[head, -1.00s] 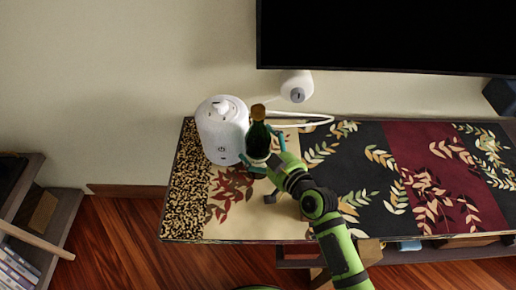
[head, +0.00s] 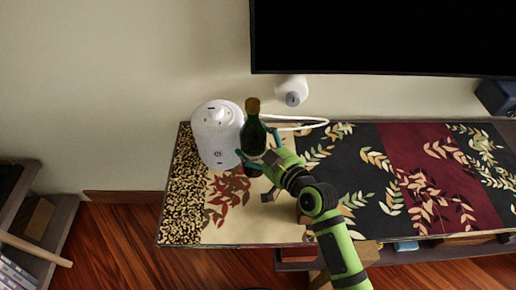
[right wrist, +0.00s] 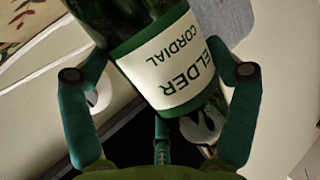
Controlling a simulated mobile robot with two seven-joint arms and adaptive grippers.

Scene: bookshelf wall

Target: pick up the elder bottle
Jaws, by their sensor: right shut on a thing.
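The elder bottle (head: 253,138) is dark green with a brown cap and stands upright in the head view. In the right wrist view the bottle (right wrist: 150,25) fills the upper middle, and its white label reads "ELDER CORDIAL". My right gripper (head: 254,158) is shut on the lower part of the bottle, with its teal fingers around both sides. The bottle appears raised a little above the table (head: 238,232), though its base is partly hidden by the gripper. My left gripper is in neither view.
A white rounded appliance (head: 217,138) stands close to the left of the bottle. A white cylinder (head: 292,90) with a white cable is behind it on the wall side. A dark screen (head: 385,38) hangs above the table. The table's right side is clear.

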